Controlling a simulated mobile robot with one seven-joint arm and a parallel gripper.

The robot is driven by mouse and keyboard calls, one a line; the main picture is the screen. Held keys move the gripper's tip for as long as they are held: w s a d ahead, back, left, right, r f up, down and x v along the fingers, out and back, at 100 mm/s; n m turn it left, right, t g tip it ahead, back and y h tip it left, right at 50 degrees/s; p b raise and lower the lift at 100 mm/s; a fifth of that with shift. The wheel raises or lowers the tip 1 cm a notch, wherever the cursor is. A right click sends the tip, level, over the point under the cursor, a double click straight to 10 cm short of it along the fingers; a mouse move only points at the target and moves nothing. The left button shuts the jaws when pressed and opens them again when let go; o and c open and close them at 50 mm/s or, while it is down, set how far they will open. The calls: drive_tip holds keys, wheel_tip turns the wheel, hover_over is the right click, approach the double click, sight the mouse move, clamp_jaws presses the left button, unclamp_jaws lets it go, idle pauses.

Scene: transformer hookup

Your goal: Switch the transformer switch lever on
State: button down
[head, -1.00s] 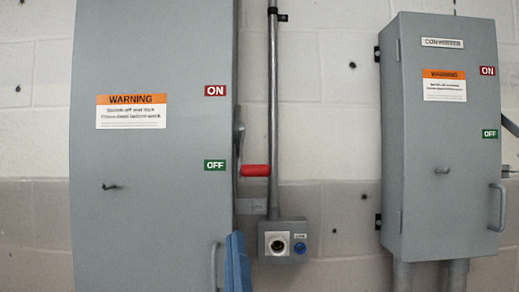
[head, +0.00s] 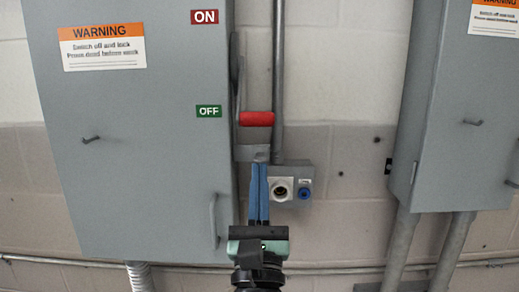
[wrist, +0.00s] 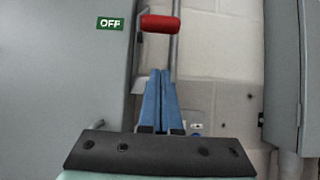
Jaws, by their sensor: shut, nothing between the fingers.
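The switch lever has a red handle (head: 256,118) that sticks out to the right from the side of the left grey cabinet (head: 130,170). It is level with the green OFF label (head: 208,111), below the red ON label (head: 204,17). The red handle also shows at the top of the wrist view (wrist: 160,23). My gripper (head: 259,163) has blue fingers, shut together and empty, pointing up. In the head view its tips appear below the red handle, apart from it. In the wrist view the fingertips (wrist: 160,72) also appear below the handle, with a gap.
A small grey box (head: 296,183) with a round socket and a blue knob is right of the fingers, under a vertical conduit (head: 278,70). The left cabinet has a door handle (head: 214,221). A second grey cabinet (head: 455,120) stands at right.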

drive_tip(key=w+r+p, duration=0.4)
drive_tip(key=r, duration=0.2)
drive_tip(key=shift+r, duration=0.3)
idle(0.3)
drive_tip(key=shift+r+p, duration=0.15)
drive_tip(key=shift+p, duration=0.4)
